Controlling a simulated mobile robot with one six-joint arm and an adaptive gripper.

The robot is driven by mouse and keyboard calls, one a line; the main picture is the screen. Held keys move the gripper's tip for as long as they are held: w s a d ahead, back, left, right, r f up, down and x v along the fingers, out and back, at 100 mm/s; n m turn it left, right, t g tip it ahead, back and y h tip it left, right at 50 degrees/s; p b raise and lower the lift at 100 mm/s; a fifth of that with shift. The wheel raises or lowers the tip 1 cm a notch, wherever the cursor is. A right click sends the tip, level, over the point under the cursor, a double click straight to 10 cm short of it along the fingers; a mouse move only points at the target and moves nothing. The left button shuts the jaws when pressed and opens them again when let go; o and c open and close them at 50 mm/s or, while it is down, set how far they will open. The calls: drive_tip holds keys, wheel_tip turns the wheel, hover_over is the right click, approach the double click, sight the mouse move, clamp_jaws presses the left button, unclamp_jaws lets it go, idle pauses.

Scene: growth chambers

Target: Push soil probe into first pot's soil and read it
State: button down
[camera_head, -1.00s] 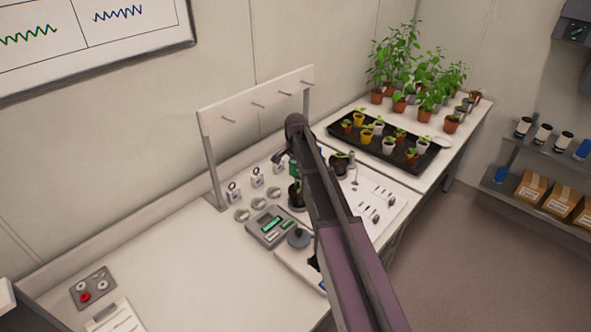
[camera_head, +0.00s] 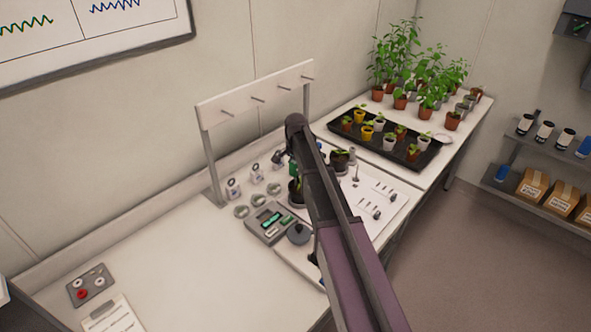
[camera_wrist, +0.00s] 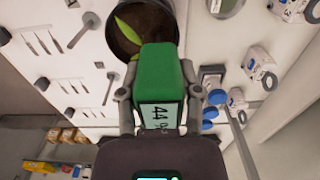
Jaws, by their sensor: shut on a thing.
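My gripper (camera_wrist: 158,97) is shut on the green soil probe (camera_wrist: 160,70), with a finger on each side of its body. The probe's display faces the wrist camera and shows 44, with the characters after it hard to read. Beyond the probe is a dark pot of brown soil (camera_wrist: 152,22) with a long green leaf. The probe's body hides its lower end, so I cannot tell how deep it sits in the soil. In the head view this pot (camera_head: 296,191) stands on the bench, partly behind my arm.
A second dark pot (camera_head: 339,160) stands right of my arm. A grey instrument case (camera_head: 268,223) and several small round dishes are to the left. A black tray (camera_head: 335,126) of seedling pots is farther back.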

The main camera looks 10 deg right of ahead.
drive_tip(key=shift+f+b, duration=0.4)
drive_tip(key=shift+f, duration=0.05)
idle(0.5)
drive_tip(key=shift+c, duration=1)
unclamp_jaws()
drive_tip(key=shift+r, duration=0.2)
